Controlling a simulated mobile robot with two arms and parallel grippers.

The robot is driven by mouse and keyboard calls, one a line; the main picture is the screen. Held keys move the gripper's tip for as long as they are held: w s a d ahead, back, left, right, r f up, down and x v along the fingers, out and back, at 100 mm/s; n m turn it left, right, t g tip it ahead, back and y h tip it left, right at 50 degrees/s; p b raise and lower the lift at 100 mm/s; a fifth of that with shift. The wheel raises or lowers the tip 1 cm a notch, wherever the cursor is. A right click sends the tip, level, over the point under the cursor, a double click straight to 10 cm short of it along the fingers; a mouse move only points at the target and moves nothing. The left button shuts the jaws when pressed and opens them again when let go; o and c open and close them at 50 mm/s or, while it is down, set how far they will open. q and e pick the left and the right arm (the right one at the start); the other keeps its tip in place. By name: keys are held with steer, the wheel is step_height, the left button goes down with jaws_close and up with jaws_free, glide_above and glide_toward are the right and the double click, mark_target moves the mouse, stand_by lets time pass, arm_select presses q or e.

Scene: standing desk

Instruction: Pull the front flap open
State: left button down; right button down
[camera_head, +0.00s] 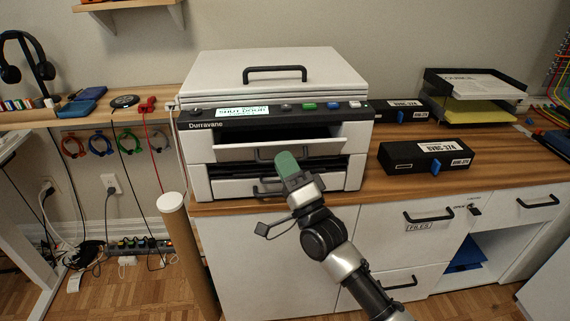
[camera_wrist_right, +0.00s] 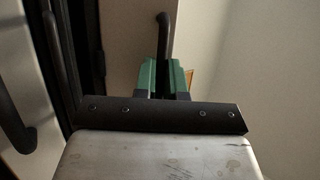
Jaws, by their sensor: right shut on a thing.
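The white printer (camera_head: 202,151) stands on the wooden counter, with a dark control strip and a lit screen. Its front flap (camera_head: 235,152) is a white panel tipped outward at the top, with a dark opening above it. My right gripper (camera_head: 288,163) has green fingertips and is in front of the flap, covering part of it. In the right wrist view the green fingers (camera_wrist_right: 165,78) are closed around a dark handle (camera_wrist_right: 166,35) on a pale panel. A white drawer (camera_head: 230,188) with a dark handle sits below the flap. My left gripper is not in view.
A black box (camera_head: 400,160) with a blue tab lies right of the printer. A paper tray (camera_head: 475,85) stands behind it. A tan tube (camera_head: 185,240) stands at the counter's left end. White cabinets (camera_head: 250,260) are below.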

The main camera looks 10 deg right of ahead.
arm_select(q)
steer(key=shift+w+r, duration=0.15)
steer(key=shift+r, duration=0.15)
arm_select(e)
steer(key=shift+f, duration=0.2)
steer(key=c, duration=1.2)
jaws_free()
steer(key=shift+s, duration=0.1)
